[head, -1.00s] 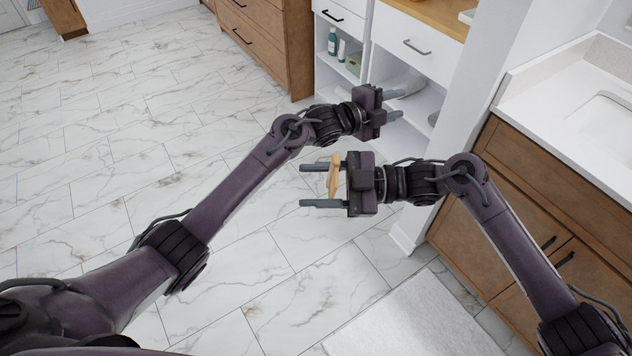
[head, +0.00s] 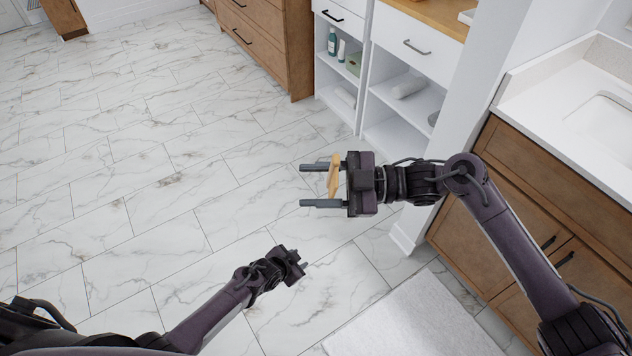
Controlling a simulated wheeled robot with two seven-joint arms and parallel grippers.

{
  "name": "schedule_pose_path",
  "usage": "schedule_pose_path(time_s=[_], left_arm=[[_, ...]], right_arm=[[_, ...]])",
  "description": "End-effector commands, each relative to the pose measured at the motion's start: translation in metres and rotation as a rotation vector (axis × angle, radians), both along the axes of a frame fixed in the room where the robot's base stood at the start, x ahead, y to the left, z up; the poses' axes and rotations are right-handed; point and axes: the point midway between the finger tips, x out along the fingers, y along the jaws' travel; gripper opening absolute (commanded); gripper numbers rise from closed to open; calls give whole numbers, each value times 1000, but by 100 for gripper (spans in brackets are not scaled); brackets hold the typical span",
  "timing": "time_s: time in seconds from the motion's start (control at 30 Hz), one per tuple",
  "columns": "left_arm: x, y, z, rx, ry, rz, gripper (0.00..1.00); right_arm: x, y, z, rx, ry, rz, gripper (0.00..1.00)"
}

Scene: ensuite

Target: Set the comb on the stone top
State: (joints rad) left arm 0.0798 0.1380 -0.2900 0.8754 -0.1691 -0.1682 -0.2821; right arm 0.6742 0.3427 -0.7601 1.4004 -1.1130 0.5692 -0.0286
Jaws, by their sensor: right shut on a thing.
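The comb (head: 334,178) is a small tan piece at my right gripper (head: 320,186), in the middle of the head view. The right gripper is shut on it and holds it above the tiled floor, with its fingers pointing left. The stone top (head: 535,92) is the white counter at the upper right, to the right of the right gripper. My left gripper (head: 298,263) is lower down, over the floor, with nothing seen in it. Its fingers are too small and foreshortened to tell their opening.
A brown wooden vanity (head: 500,190) stands under the stone top, which has a sink basin (head: 606,125) set in it. White open shelves (head: 408,108) with towels and bottles stand at the top. A pale mat (head: 410,322) lies below. The floor at left is clear.

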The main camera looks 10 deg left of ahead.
Motion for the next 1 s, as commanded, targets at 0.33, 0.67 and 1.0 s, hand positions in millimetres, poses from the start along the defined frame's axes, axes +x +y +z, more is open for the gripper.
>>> schedule_pose_path(time_s=[0.33, 0.67, 1.0], left_arm=[[-166, 33, -100, -3, 307, 216, 36], [-324, 58, -149, 30, 550, 400, 36], [-391, 67, -158, 54, 646, 477, 36]], right_arm=[[0, 0, 0, 0, 0, 0, 25], [0, 0, 0, 0, 0, 0, 25], [0, 0, 0, 0, 0, 0, 25]])
